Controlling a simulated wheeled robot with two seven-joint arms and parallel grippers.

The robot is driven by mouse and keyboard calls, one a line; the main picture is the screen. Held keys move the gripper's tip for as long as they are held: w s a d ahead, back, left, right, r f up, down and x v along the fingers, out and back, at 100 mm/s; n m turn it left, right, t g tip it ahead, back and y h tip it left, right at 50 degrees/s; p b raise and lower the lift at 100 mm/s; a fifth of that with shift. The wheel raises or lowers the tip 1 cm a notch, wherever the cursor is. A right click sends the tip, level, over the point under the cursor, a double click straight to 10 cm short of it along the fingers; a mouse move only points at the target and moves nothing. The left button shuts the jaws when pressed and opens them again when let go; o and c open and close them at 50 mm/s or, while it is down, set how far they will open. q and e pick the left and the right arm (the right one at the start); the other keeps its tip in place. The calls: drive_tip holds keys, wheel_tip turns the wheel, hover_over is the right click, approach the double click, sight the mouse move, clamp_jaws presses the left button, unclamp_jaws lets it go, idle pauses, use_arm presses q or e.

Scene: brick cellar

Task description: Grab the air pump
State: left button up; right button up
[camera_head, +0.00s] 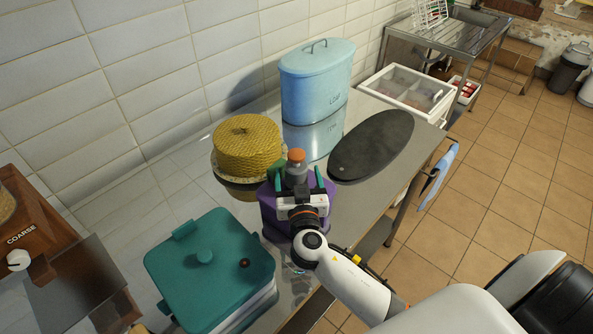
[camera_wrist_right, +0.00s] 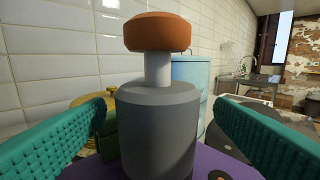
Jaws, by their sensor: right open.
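The air pump (camera_head: 296,172) has a grey cylindrical body, a thin light stem and an orange-brown knob. It stands upright on a purple object (camera_head: 267,207) on the metal table. My right gripper (camera_head: 298,181) is at the pump, with its green fingers open on either side of it. In the right wrist view the pump (camera_wrist_right: 156,125) stands between the two textured green fingers (camera_wrist_right: 160,130), with a gap visible on both sides. The purple object (camera_wrist_right: 215,163) shows below it. My left gripper is not in view.
A yellow woven-looking round item (camera_head: 247,145) stands just left of the pump. A teal lidded box (camera_head: 208,262) is in front left, a blue lidded tin (camera_head: 316,85) behind. A dark oval board (camera_head: 372,145) lies to the right. A tiled wall backs the table (camera_head: 345,205).

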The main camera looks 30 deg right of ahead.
sight(296, 165)
drive_tip(key=p+x, duration=0.2)
drive_tip(key=x, duration=0.1)
drive_tip(key=shift+w+r, duration=0.25)
drive_tip(key=shift+r, duration=0.1)
drive_tip(key=shift+w+d+f, duration=0.1)
drive_tip(key=shift+w+d, duration=0.05)
drive_tip(key=shift+w, duration=0.1)
drive_tip(key=shift+f, duration=0.1)
drive_tip(key=c, duration=0.4)
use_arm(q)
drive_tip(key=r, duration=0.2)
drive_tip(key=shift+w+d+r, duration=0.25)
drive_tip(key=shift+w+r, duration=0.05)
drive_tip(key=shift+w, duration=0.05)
use_arm(e)
drive_tip(key=c, duration=0.8)
